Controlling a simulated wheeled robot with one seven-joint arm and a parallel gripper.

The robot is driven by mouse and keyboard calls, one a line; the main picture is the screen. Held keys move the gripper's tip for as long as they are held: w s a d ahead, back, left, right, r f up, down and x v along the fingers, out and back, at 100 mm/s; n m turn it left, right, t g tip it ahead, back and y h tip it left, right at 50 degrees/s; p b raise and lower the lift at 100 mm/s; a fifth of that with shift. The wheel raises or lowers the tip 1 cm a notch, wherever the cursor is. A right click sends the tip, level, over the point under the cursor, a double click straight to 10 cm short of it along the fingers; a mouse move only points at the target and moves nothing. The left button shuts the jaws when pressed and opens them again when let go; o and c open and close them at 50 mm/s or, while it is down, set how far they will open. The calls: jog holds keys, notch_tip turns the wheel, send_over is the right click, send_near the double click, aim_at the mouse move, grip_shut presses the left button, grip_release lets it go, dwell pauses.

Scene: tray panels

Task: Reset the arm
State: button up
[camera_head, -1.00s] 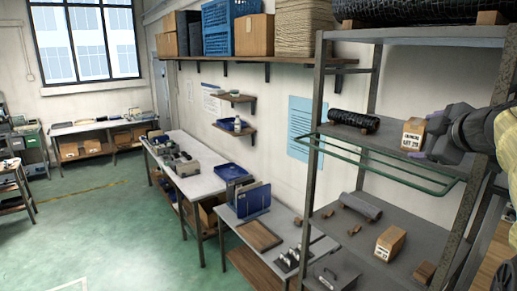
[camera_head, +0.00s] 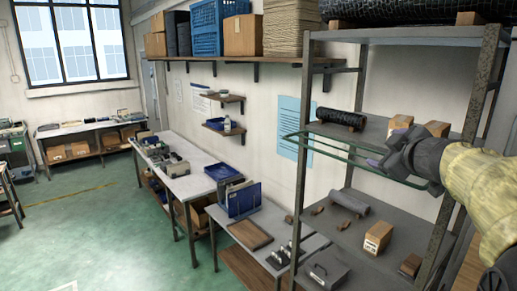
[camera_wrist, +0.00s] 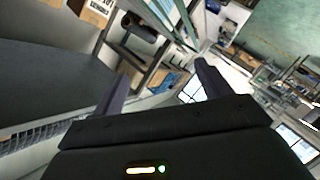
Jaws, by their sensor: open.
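My gripper (camera_head: 382,160) is in front of the metal shelving rack at the right of the head view, level with its middle shelf. In the wrist view my gripper (camera_wrist: 160,92) shows two dark fingers spread wide apart with nothing between them. My arm reaches in from the right edge of the head view.
The rack's middle shelf (camera_head: 330,128) holds a black roll (camera_head: 341,117) and cardboard boxes (camera_head: 400,123), partly hidden by my gripper. The lower shelf holds a grey roll (camera_head: 350,203) and a labelled box (camera_head: 378,238). Floor at left is clear.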

jog(key=s+a+f+m+g+h, duration=0.1)
jog(key=s+a+f+m+g, duration=0.1)
jog(key=f, duration=0.5)
jog(key=s+a+f+m+g+h, duration=0.1)
jog(key=a+f+m, duration=0.15)
jog(key=f, duration=0.35)
jog(key=s+a+f+m+g+h, duration=0.1)
jog(key=s+f+m+g, duration=0.15)
jog(key=f, duration=0.45)
jog(key=s+a+f+m+g+y, duration=0.1)
jog(key=s+a+f+g, duration=0.35)
jog(key=s+f, duration=0.4)
jog(key=s+a+f+m+g+y, duration=0.1)
jog(key=s+a+f+m+g, duration=0.15)
jog(key=s+a+f, duration=0.45)
notch_tip(320, 180, down, 18)
jog(key=s+d+b, duration=0.1)
jog(key=d+b, duration=0.1)
jog(key=b, duration=1.5)
jog(key=shift+s+r+n, duration=0.15)
jog(key=shift+s+n, duration=0.1)
jog(key=shift+n, duration=0.1)
jog(key=shift+w, duration=0.3)
